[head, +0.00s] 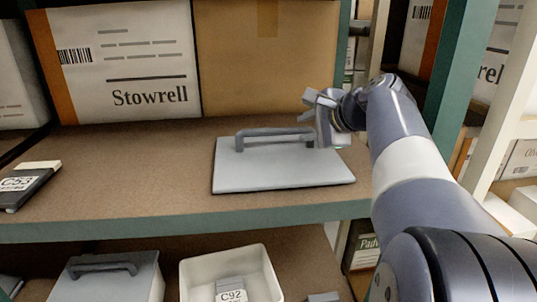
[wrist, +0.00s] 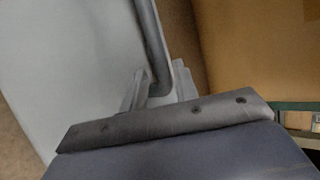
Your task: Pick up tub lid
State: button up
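The tub lid (head: 285,174) is a flat grey plate lying on the brown shelf, with a dark grey bar handle (head: 270,133) on top. My gripper (head: 318,118) is at the right end of this handle, just above the lid's far right part. In the wrist view, the lid (wrist: 60,65) fills the left side and the handle (wrist: 147,30) runs down between the two fingertips (wrist: 160,82). The fingers stand apart, one on each side of the handle's end, with a small gap visible. Whether either finger touches the handle is hard to tell.
A white Stowrell box (head: 125,60) and a plain cardboard box (head: 265,65) stand close behind the lid. A dark C53 item (head: 25,187) lies at the left. A green upright (head: 462,70) is right of my arm. Below are a lidded grey tub (head: 110,280) and a white bin (head: 262,262).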

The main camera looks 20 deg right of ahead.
aim_at(297, 130)
jog(key=x, duration=0.5)
jog(key=shift+w+a+p, duration=0.1)
jog(key=shift+a+p, duration=0.05)
jog(key=shift+p, duration=0.25)
jog(key=shift+c, duration=0.2)
grip_shut()
